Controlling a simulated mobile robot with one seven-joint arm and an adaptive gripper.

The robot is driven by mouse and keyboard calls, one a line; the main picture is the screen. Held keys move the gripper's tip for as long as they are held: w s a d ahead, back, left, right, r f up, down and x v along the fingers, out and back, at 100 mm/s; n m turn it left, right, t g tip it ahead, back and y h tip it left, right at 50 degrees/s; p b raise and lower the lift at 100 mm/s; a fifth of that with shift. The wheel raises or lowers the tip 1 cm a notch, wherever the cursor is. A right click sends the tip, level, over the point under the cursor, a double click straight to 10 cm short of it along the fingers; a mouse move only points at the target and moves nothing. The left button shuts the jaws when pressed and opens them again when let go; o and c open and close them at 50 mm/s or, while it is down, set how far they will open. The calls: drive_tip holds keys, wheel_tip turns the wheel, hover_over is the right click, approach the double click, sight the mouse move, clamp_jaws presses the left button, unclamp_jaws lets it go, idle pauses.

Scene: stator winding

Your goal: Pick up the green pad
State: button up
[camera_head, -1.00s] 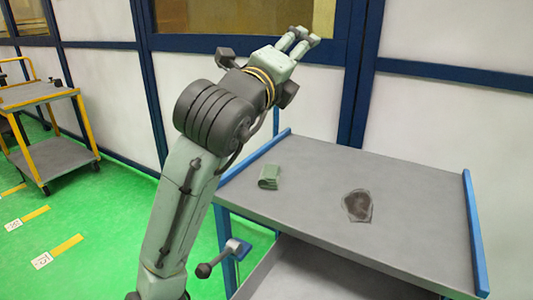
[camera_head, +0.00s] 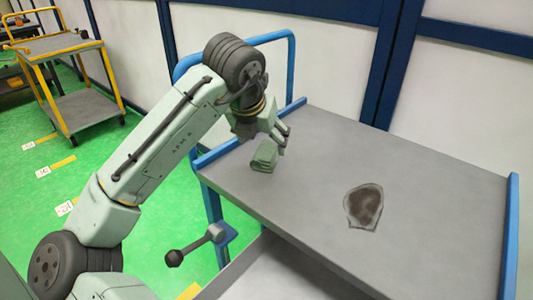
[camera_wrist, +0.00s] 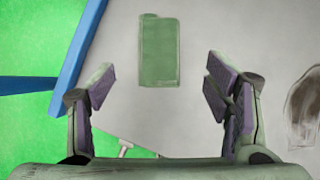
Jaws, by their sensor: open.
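The green pad (camera_head: 264,156) lies on the grey top of the cart near its left edge. In the wrist view the pad (camera_wrist: 160,52) is a green rectangle on the bare surface, ahead of my fingers and roughly midway between them. My gripper (camera_head: 283,136) is just above and beside the pad, pointing down at the table. In the wrist view my gripper (camera_wrist: 158,86) is open, with its two purple-padded fingers wide apart and nothing between them. The exact height over the pad is hard to tell.
The grey cart top (camera_head: 310,190) has blue raised rails (camera_head: 247,133) at its sides. A dark brown stained patch (camera_head: 363,206) lies right of the pad; its edge also shows in the wrist view (camera_wrist: 303,105). The surface between is clear. A yellow cart (camera_head: 80,85) stands far left.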

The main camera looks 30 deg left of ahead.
sight(266, 151)
drive_tip(key=p+x, duration=0.1)
drive_tip(key=x, duration=0.5)
drive_tip(key=shift+w+f, duration=0.1)
drive_tip(key=shift+f, duration=0.1)
drive_tip(key=shift+c, duration=0.3)
drive_tip(key=c, duration=1.1)
